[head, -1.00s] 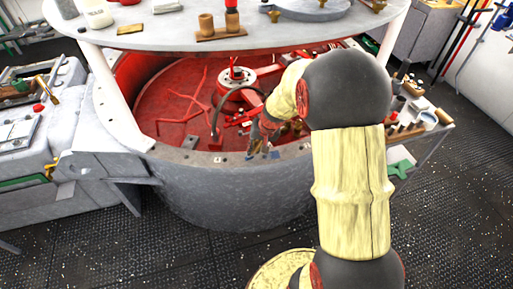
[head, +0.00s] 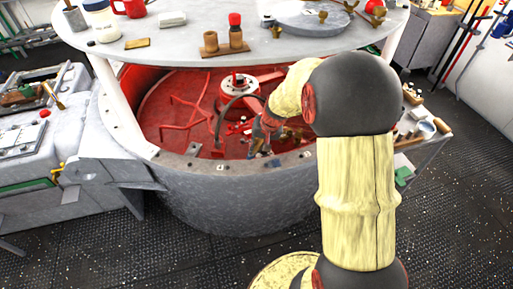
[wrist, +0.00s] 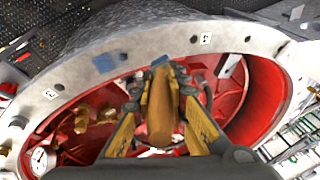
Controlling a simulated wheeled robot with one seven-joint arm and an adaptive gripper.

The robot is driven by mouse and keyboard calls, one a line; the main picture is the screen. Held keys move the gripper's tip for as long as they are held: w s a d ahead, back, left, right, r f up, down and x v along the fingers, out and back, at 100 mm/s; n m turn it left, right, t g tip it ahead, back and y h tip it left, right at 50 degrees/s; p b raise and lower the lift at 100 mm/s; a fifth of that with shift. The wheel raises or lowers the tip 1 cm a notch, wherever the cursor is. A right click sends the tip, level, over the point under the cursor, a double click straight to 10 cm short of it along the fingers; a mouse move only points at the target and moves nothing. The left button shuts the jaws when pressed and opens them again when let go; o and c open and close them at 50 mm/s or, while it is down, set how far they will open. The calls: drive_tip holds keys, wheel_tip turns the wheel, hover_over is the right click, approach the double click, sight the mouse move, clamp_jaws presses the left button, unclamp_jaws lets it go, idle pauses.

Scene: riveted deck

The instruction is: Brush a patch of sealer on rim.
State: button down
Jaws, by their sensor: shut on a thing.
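The rim (head: 180,161) is the pale grey, bolted top edge of a round drum with a red inside. It also crosses the wrist view (wrist: 150,50). My gripper (head: 257,150) is over the front rim. In the wrist view my gripper (wrist: 161,75) is shut on a brown wooden brush handle (wrist: 160,118). The bristles are hidden, and I cannot tell whether they touch the rim.
A round grey tabletop (head: 180,47) on white posts stands above the drum, carrying a red mug (head: 130,8), jars and wooden pegs. A red hub (head: 238,85) and pipes are inside the drum. A grey bench (head: 60,150) is at left, a tool cart (head: 425,130) at right.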

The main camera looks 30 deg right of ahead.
sight(257, 141)
drive_tip(key=shift+r+p, duration=0.95)
drive_tip(key=shift+r, duration=0.6)
drive_tip(key=shift+f, duration=0.2)
drive_tip(key=shift+b+x, duration=0.85)
drive_tip(key=shift+x, duration=0.15)
drive_tip(key=shift+s, duration=0.1)
drive_tip(key=shift+r, duration=0.1)
